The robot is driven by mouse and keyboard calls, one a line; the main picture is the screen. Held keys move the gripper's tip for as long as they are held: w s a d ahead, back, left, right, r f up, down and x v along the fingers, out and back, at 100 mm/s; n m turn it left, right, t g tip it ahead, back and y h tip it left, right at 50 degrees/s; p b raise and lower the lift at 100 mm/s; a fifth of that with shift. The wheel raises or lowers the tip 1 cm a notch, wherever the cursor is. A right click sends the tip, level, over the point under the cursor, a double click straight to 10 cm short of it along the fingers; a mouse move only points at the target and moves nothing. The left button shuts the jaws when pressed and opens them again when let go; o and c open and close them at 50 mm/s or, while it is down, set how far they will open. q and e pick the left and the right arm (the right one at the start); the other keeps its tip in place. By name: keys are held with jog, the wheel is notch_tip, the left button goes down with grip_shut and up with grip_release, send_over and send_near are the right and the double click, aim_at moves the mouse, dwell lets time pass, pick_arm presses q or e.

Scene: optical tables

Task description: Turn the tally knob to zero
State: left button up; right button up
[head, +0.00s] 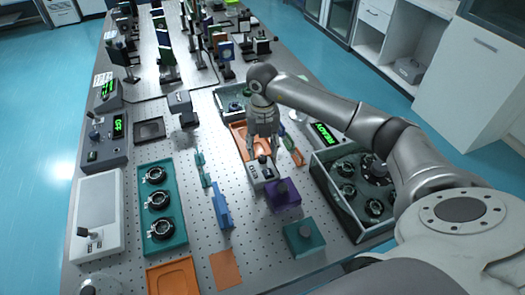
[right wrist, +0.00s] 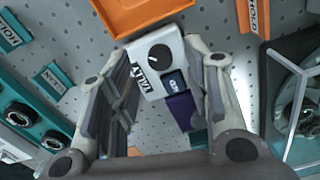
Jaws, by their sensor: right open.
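The tally unit (head: 263,173) is a small white box with a black knob on top, standing on the perforated optical table. In the right wrist view the tally knob (right wrist: 160,58) is a round black dial with a pale pointer mark. A TALLY label and a small dark display (right wrist: 174,82) sit beside it; its reading is too small to tell. My right gripper (head: 264,142) is above the tally unit, pointing down. In the right wrist view its open fingers (right wrist: 160,50) show on either side of the unit, with nothing held. Contact with the knob cannot be told. My left gripper is not in view.
An orange tray (head: 239,130) lies just behind the unit. A purple block (head: 283,194) is close in front, and a teal block (head: 303,238) is nearer. A clear-walled bin (head: 329,205) of black round parts stands right. A green READY display (head: 323,135) is behind it.

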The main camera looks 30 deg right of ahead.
aim_at(262, 157)
jog(key=shift+f, duration=1.6)
